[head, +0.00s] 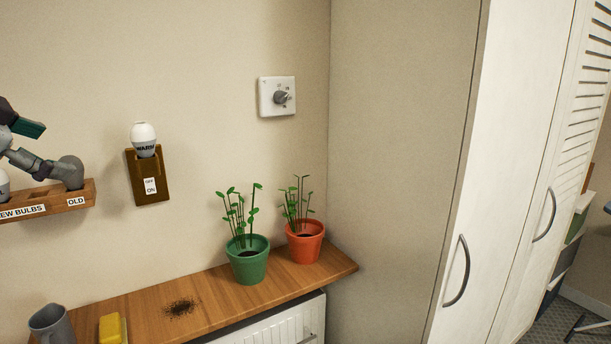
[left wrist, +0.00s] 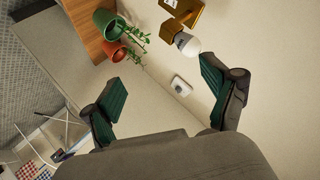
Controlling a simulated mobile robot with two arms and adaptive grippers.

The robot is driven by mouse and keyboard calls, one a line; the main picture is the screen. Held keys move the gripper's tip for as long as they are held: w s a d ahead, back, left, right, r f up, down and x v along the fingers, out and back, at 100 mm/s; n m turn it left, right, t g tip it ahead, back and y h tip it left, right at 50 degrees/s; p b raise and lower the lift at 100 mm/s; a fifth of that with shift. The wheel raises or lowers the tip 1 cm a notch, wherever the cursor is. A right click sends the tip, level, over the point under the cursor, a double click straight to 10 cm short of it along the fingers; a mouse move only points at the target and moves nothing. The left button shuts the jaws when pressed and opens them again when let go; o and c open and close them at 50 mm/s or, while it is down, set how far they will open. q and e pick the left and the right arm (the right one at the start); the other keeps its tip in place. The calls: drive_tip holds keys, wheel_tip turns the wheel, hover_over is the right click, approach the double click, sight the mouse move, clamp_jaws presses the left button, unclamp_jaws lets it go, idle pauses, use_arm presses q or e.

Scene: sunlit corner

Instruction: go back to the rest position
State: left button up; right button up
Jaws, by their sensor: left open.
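My left gripper (head: 28,129) is at the left edge of the head view, above the wooden bulb rack, and only partly in the picture. In the left wrist view the left gripper (left wrist: 158,74) has its two green-padded fingers wide apart with nothing between them. A white bulb (head: 144,138) marked WARM stands upright in the brown wall fixture (head: 150,178); it also shows in the left wrist view (left wrist: 186,43), near the right-hand finger but apart. My right gripper is not seen.
The rack (head: 72,198) is labelled NEW BULBS and OLD; a grey rounded shape is at its OLD end. Green (head: 247,265) and orange (head: 305,247) plant pots, a grey mug (head: 52,325) and a yellow block (head: 110,329) stand on the shelf (head: 216,301). A dial (head: 277,97) is on the wall.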

use_arm(q)
drive_tip(key=w+d+f+g, duration=0.1)
drive_tip(key=w+d+f, duration=0.3)
drive_tip(key=f, duration=0.7)
drive_tip(key=w+d+f+g, duration=0.1)
drive_tip(key=d+f+g, duration=0.1)
drive_tip(key=d+f, duration=0.65)
drive_tip(key=s+d+f+g+h, duration=0.1)
drive_tip(key=s+d+f, duration=0.1)
drive_tip(key=f, duration=0.7)
drive_tip(key=s+d+f+g, duration=0.1)
drive_tip(key=s+f, duration=0.1)
drive_tip(key=f, duration=0.7)
drive_tip(key=s+d+f+n+g+y, duration=0.15)
drive_tip(key=s+f+n, duration=0.25)
drive_tip(key=s+f, duration=0.7)
drive_tip(key=s+f+n+g+y, duration=0.15)
drive_tip(key=s+f+n, duration=0.4)
drive_tip(key=s, duration=0.95)
wheel_tip(320, 180, down, 26)
drive_tip(key=m+g, duration=0.2)
drive_tip(key=s+a+f+g, duration=0.1)
drive_tip(key=s+a+f, duration=0.2)
drive_tip(key=s+f, duration=1.4)
drive_tip(key=shift+s+f+h, duration=0.3)
drive_tip(key=shift+s+f, duration=0.1)
drive_tip(key=shift+s, duration=0.05)
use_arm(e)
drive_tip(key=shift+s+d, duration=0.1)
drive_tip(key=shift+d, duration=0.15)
